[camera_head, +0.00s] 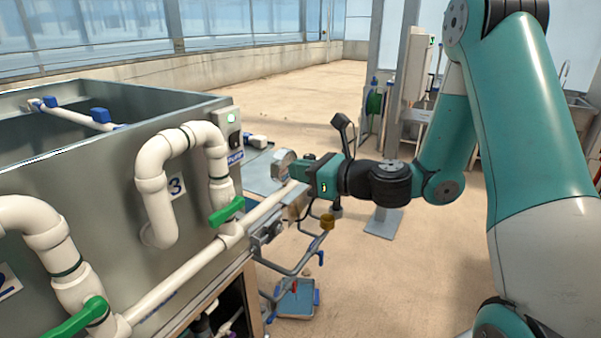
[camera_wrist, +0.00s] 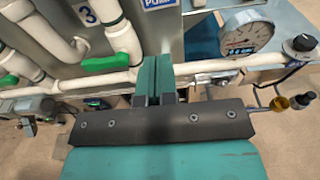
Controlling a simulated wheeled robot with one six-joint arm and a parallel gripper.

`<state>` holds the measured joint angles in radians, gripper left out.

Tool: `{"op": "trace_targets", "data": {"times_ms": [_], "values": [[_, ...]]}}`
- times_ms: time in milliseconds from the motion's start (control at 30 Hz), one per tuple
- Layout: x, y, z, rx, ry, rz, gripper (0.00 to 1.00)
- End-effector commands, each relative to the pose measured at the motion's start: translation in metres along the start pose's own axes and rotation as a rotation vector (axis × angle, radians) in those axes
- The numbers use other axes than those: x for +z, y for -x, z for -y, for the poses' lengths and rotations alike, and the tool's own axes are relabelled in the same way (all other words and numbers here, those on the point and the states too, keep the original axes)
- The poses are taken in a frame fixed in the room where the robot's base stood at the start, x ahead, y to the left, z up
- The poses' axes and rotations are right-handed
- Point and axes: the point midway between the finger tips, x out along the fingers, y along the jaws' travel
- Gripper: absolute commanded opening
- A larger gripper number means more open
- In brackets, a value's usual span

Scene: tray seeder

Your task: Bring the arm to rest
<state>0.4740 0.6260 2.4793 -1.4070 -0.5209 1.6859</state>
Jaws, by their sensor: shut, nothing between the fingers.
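My arm reaches in from the right in the head view, bent at the elbow, with the wrist stretched to the left. My gripper (camera_head: 297,170) is beside the right end of the grey tank (camera_head: 100,170), close to a round gauge (camera_head: 282,164). In the wrist view the two teal fingers of my gripper (camera_wrist: 156,66) are together with nothing between them. They point toward the white pipe (camera_wrist: 100,77), which passes beyond the tips. I cannot tell whether the fingers touch anything. The gauge (camera_wrist: 247,36) lies to their right.
Green valve handles (camera_head: 227,212) and white pipes (camera_head: 185,282) line the tank's front. A black knob (camera_wrist: 302,43) sits right of the gauge. A blue tray (camera_head: 297,298) is low under the gripper. A post (camera_head: 401,90) stands behind. Open floor (camera_head: 400,285) lies below the arm.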

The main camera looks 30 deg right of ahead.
Motion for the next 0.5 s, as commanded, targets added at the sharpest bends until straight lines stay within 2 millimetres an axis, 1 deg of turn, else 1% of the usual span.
{"op": "trace_targets", "data": {"times_ms": [267,367,433,467,500], "values": [[0.0,0.0,0.0,0.0,0.0,-0.001,0.0],[0.002,-0.002,-0.006,0.022,0.036,-0.005,0.0],[0.007,-0.005,-0.025,0.086,0.141,-0.018,0.0],[0.01,-0.006,-0.037,0.132,0.215,-0.026,0.0],[0.013,-0.007,-0.058,0.21,0.343,-0.037,0.0]]}}
